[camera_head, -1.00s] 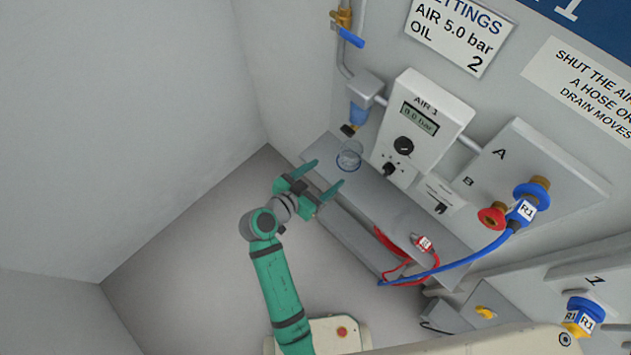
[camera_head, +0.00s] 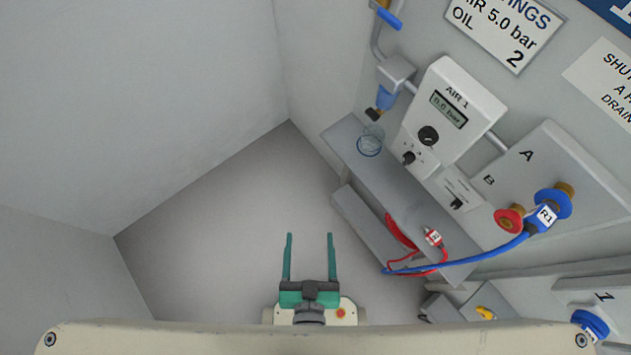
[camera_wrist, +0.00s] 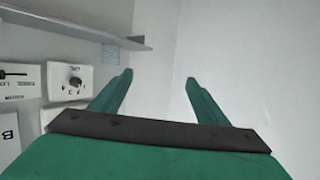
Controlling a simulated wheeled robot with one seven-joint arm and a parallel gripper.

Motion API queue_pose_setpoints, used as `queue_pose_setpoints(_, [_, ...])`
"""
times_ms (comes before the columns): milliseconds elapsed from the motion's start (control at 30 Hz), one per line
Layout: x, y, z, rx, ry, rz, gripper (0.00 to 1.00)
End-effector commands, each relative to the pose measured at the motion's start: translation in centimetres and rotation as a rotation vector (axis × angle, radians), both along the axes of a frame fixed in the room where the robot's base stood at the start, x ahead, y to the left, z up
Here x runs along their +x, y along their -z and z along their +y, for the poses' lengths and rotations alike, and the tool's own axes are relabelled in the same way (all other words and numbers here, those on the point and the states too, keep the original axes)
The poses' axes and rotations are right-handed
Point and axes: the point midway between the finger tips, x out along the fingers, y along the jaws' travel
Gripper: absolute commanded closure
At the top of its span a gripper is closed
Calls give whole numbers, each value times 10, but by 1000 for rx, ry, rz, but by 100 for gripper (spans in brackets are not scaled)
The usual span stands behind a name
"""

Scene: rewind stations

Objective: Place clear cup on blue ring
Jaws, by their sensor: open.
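The clear cup (camera_head: 373,134) stands on the grey shelf below the AIR 1 panel, near the shelf's far left end. The blue ring (camera_head: 369,149) shows at the cup's base. The cup appears upright on it; exact centring is hard to tell through the clear wall. My gripper (camera_head: 310,238) is open and empty, well away from the cup, over the floor close to my base. In the wrist view my two green fingers (camera_wrist: 155,82) are spread with nothing between them. A faint bluish shape under the shelf edge there may be the cup.
The grey shelf (camera_head: 400,190) runs along the wall. Above the cup hangs a filter with a blue bowl (camera_head: 387,97). Red and blue hoses (camera_head: 455,262) lie at the shelf's near end. The floor (camera_head: 230,230) to the left is clear.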

Motion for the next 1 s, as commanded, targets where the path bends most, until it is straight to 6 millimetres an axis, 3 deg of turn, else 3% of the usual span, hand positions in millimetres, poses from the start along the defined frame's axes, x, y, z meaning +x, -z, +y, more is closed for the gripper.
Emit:
queue_pose_setpoints(133, [-21,-31,-9,-19,-1,-56,32])
queue_pose_setpoints(300, [-28,-45,-15,-31,4,-88,32])
queue_pose_setpoints(1000, [-28,-46,-14,-31,4,-89,32])
